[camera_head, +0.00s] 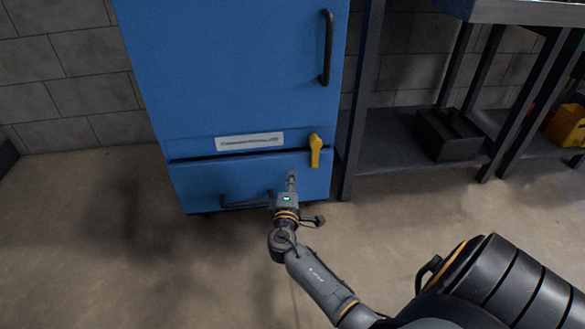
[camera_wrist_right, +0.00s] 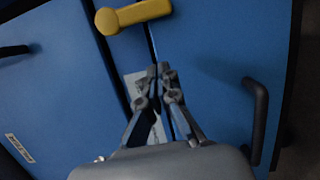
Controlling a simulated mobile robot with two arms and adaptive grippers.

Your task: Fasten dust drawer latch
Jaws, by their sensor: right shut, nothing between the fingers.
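The dust drawer (camera_head: 240,178) is the low blue front at the bottom of the blue cabinet, with a black bar handle (camera_head: 240,203). The yellow latch (camera_head: 316,150) sits at the right end of the seam above the drawer. It hangs downward, its lower end over the drawer's top edge. In the wrist view the latch (camera_wrist_right: 132,15) lies at the top, clear of the fingers. My right gripper (camera_head: 291,178) is shut and empty in front of the drawer, below and left of the latch. Its fingertips (camera_wrist_right: 158,75) show in the wrist view. My left gripper is out of view.
A white label (camera_head: 249,141) is on the strip above the seam. A dark shelf rack (camera_head: 385,140) with a black bin (camera_head: 448,134) stands right of the cabinet. A yellow object (camera_head: 567,125) is at the far right. The floor (camera_head: 110,240) in front is clear.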

